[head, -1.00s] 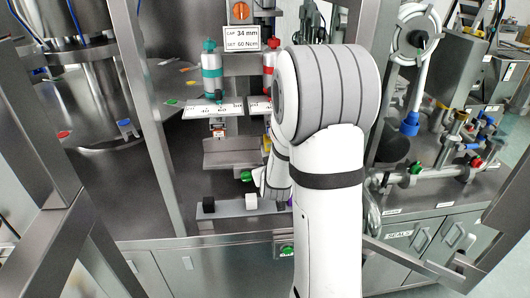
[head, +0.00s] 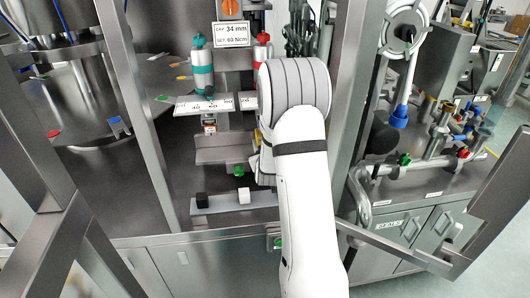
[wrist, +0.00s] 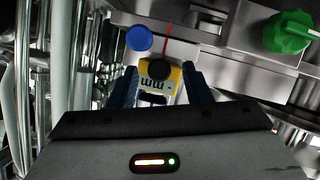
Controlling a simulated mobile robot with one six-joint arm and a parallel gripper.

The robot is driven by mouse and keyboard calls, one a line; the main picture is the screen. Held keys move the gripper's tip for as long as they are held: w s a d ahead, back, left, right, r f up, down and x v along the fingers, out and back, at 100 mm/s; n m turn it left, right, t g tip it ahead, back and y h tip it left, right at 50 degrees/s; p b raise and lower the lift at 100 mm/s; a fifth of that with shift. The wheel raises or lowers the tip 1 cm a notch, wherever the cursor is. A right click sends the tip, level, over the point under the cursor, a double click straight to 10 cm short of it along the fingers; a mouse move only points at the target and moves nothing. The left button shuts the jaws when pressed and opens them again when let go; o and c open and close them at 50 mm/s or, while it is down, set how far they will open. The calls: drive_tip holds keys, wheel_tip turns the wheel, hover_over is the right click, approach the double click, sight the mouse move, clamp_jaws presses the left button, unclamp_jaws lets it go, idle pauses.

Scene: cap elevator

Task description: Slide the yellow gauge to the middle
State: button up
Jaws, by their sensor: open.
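The yellow gauge (wrist: 167,82) shows in the wrist view, with a black round knob on it and black "mm" lettering. My gripper (wrist: 159,88) is open, with one dark blue finger on each side of the gauge. Small gaps seem to show between fingers and gauge; contact cannot be told. A thin red line rises above the gauge. In the head view my arm hides the gripper and that gauge. A white scale plate (head: 190,106) shows left of my arm, with a small orange-edged unit (head: 209,123) under it.
A blue round knob (wrist: 139,38) is close to the upper left of the gauge, and a green knob (wrist: 287,32) is at the upper right. In the head view a steel post (head: 130,110) stands left of the station. A grey bar (head: 220,204) lies below.

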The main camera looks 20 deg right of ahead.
clamp_jaws()
idle(0.4)
